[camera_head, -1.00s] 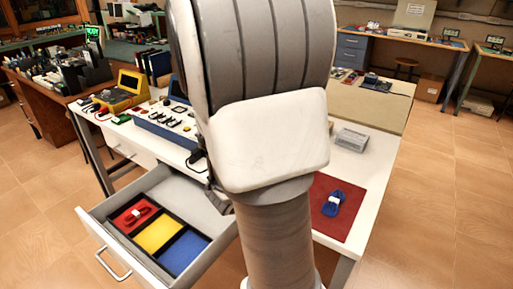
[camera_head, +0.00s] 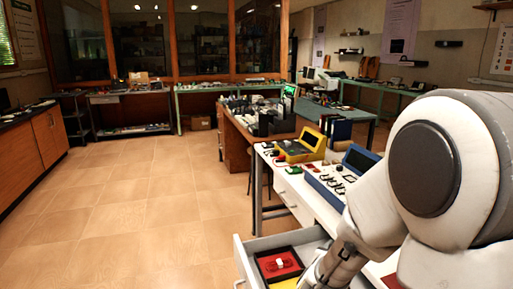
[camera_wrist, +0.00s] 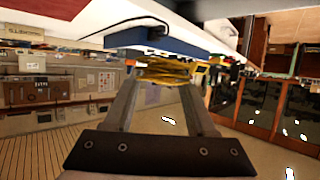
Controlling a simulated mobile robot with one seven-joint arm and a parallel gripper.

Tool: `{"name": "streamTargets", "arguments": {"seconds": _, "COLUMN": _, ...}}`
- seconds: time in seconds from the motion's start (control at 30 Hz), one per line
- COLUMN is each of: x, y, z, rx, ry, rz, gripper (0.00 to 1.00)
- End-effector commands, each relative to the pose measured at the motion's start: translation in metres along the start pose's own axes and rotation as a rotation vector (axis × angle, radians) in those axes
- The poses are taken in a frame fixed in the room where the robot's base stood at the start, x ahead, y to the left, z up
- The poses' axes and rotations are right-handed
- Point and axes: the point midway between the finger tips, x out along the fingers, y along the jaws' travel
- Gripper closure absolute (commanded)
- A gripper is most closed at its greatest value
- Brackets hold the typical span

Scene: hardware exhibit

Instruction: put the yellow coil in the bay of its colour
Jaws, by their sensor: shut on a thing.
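My gripper (camera_wrist: 163,82) is shut on the yellow coil (camera_wrist: 166,74), which shows between the fingertips in the wrist view. In the head view the coil is hidden by my arm. An open drawer (camera_head: 243,262) at the bottom holds coloured bays. The red bay (camera_head: 265,266) has a red coil (camera_head: 284,264) in it. Only a sliver of the yellow bay (camera_head: 287,284) shows at the bottom edge. The end of my arm is at the drawer's right side and hides the rest of the drawer.
The white bench (camera_head: 268,170) carries a yellow instrument (camera_head: 300,147) and a blue panel (camera_head: 330,183) behind the drawer. My arm covers the bench's right part. Open tiled floor (camera_head: 130,215) lies to the left.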

Motion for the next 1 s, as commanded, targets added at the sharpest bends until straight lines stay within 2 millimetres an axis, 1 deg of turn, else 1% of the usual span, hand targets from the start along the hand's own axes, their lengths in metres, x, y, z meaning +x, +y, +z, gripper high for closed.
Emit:
{"name": "streamTargets", "arguments": {"seconds": 0.03, "x": -0.003, "y": -0.016, "z": 0.002, "rx": -0.015, "ry": 0.000, "rz": -0.043, "gripper": 0.98}}
{"name": "streamTargets", "arguments": {"seconds": 0.1, "x": -0.007, "y": -0.035, "z": 0.004, "rx": -0.034, "ry": 0.000, "rz": -0.094, "gripper": 0.98}}
{"name": "streamTargets", "arguments": {"seconds": 0.33, "x": -0.023, "y": -0.083, "z": 0.010, "rx": -0.083, "ry": 0.001, "rz": -0.228, "gripper": 0.98}}
{"name": "streamTargets", "arguments": {"seconds": 0.4, "x": -0.026, "y": -0.082, "z": 0.000, "rx": -0.082, "ry": 0.001, "rz": -0.225, "gripper": 0.98}}
{"name": "streamTargets", "arguments": {"seconds": 0.53, "x": -0.030, "y": -0.081, "z": -0.009, "rx": -0.082, "ry": 0.001, "rz": -0.224, "gripper": 0.98}}
{"name": "streamTargets", "arguments": {"seconds": 0.67, "x": -0.036, "y": -0.081, "z": -0.023, "rx": -0.082, "ry": 0.001, "rz": -0.223, "gripper": 0.98}}
{"name": "streamTargets", "arguments": {"seconds": 1.0, "x": -0.056, "y": -0.080, "z": -0.072, "rx": -0.082, "ry": 0.001, "rz": -0.222, "gripper": 0.98}}
